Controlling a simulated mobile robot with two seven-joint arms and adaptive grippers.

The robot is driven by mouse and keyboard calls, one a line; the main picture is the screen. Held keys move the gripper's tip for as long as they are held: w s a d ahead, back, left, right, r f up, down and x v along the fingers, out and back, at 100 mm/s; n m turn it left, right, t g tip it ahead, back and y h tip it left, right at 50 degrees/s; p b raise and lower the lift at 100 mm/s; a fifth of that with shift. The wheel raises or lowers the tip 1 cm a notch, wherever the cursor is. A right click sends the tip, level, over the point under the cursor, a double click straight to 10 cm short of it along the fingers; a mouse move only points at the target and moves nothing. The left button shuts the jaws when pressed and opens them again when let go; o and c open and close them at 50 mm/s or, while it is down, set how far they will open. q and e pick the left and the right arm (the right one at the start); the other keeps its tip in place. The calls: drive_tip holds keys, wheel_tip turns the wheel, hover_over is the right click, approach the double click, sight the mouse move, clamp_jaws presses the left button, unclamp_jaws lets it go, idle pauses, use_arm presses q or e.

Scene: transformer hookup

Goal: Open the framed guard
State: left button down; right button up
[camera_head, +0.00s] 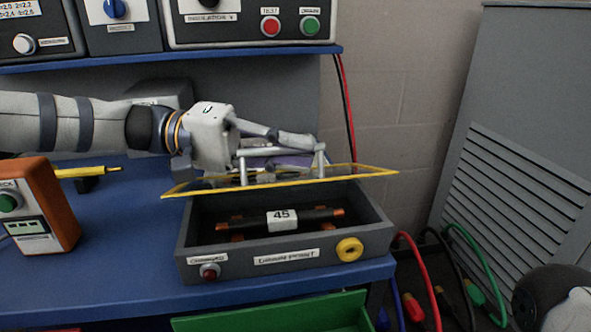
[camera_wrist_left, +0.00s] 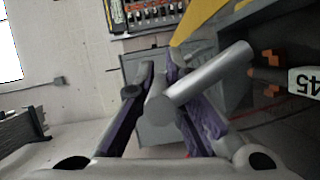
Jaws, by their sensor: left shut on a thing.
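The framed guard (camera_head: 345,174) is a clear panel with a yellow frame and a grey bar handle (camera_head: 262,152). In the head view it is raised and tilted over the open-topped grey box (camera_head: 190,245), its front edge apart from the box's front wall. My left gripper (camera_head: 292,150) reaches in from the left and is shut on the handle. In the left wrist view the grey handle (camera_wrist_left: 210,76) passes between the purple-padded fingers (camera_wrist_left: 165,105). Part of the yellow frame (camera_wrist_left: 196,20) shows at the top. My right gripper is out of view.
Inside the box lies a dark fuse-like bar labelled 45 (camera_head: 282,217). The box front carries a red button (camera_head: 209,271) and a yellow ring (camera_head: 349,249). An orange meter (camera_head: 45,205) and yellow probe (camera_head: 90,172) are left. Cables (camera_head: 420,275) hang right. A shelf (camera_head: 200,57) runs above.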

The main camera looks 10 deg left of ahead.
use_arm(q)
drive_tip(key=shift+w+a+r+n+h, duration=0.2)
drive_tip(key=shift+w+r+n+h, duration=0.05)
drive_tip(key=shift+w+r+n, duration=0.25)
drive_tip(key=shift+w+a+r+n+h, duration=0.15)
drive_tip(key=shift+w+r+n+h, duration=0.1)
drive_tip(key=shift+w+r+n, duration=0.25)
